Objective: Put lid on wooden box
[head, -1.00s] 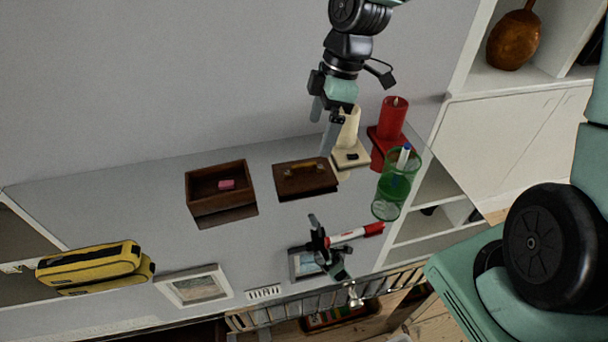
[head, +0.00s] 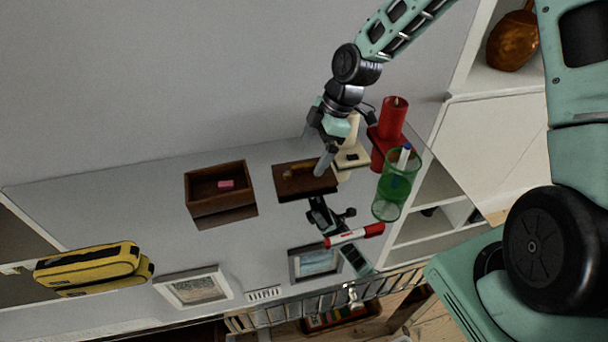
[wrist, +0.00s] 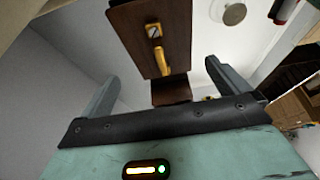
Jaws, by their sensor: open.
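The open wooden box (head: 221,210) stands on the glossy grey top at the centre left in the head view, with a small pink block (head: 226,184) inside. The dark brown wooden lid (head: 318,187) lies to its right, apart from it, with a brass-coloured handle on top. The lid (wrist: 175,25) and its handle (wrist: 155,45) also show in the wrist view. My gripper (head: 316,148) is open and empty, over the right back part of the lid. In the wrist view its fingers (wrist: 165,82) stand wide apart, with the handle beyond them.
A red candle (head: 393,118) and a cream candle on a stand stand close behind and right of my gripper. A green pen cup (head: 398,182) and a red marker (head: 372,230) are to the right. A yellow case (head: 90,264) and a photo frame (head: 195,286) stand left.

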